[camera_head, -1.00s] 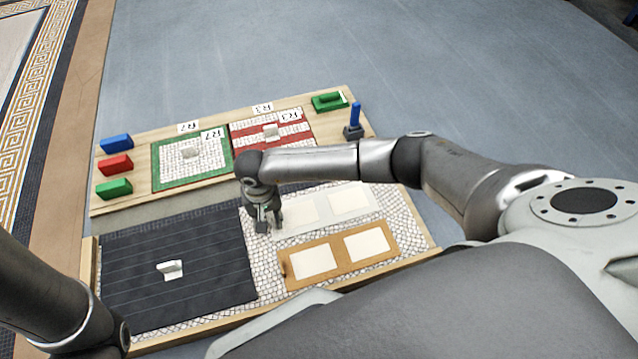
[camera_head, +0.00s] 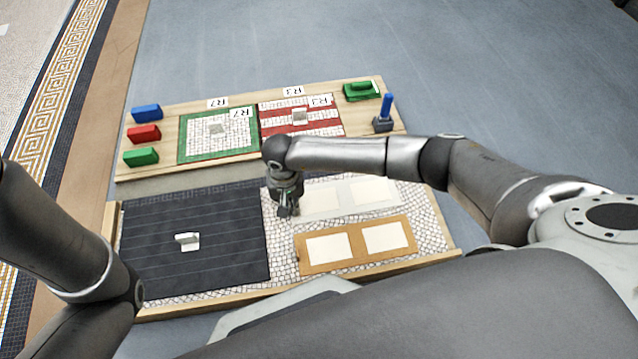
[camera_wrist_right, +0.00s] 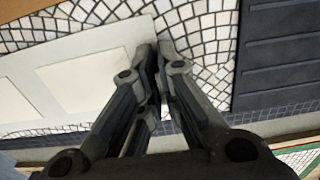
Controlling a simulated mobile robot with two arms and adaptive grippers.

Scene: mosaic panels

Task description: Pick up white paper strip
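The white paper strip (camera_head: 324,205) is a pale band with two lighter rectangles. It lies on the cobbled mosaic panel (camera_head: 432,222), above the orange strip in the head view. It fills the left of the right wrist view (camera_wrist_right: 28,88). My right gripper (camera_head: 289,211) is low at the strip's left end in the head view; in its wrist view (camera_wrist_right: 158,52) the fingers are nearly together across the strip's short edge. They look shut on that edge, though the contact is partly hidden. The strip still looks flat. My left arm shows at left, its gripper outside the view.
The orange strip (camera_head: 355,236) lies just below the white one. A black ribbed panel (camera_head: 220,262) with a white handle (camera_head: 187,241) is to the left. The back board holds green-framed (camera_head: 218,153) and red-striped (camera_head: 273,122) panels, coloured blocks and a blue peg (camera_head: 386,105).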

